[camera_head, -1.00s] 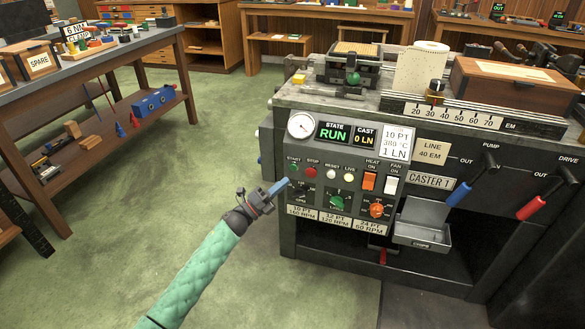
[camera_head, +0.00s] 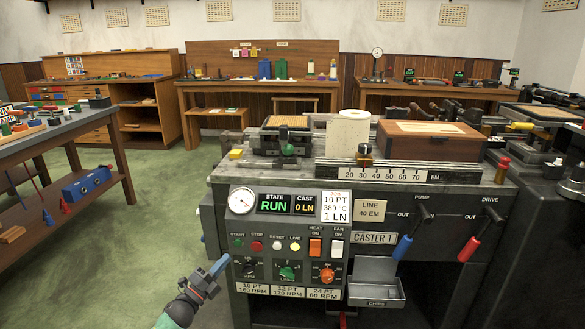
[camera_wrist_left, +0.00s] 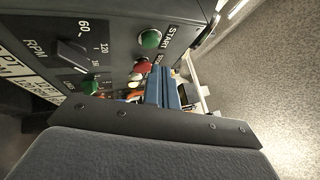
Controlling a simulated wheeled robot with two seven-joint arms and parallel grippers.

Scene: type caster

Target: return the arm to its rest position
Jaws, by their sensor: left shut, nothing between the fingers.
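My left gripper (camera_head: 220,266) is low in the head view, just left of the front panel of the caster (camera_head: 373,238). Its blue fingers are shut with nothing between them. In the left wrist view the shut fingers (camera_wrist_left: 162,88) point towards the panel, below the green START button (camera_wrist_left: 150,39) and near the red STOP button (camera_wrist_left: 143,66). The fingertips look apart from the START button. The display (camera_head: 279,204) reads STATE RUN and CAST 0 LN. My right gripper is not in view.
The caster's body is close on the right, with PUMP (camera_head: 411,237) and DRIVE (camera_head: 476,237) levers and a chips tray (camera_head: 375,288). A workbench (camera_head: 62,138) stands at the left. Green floor (camera_head: 160,225) is open between them. More benches line the back wall.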

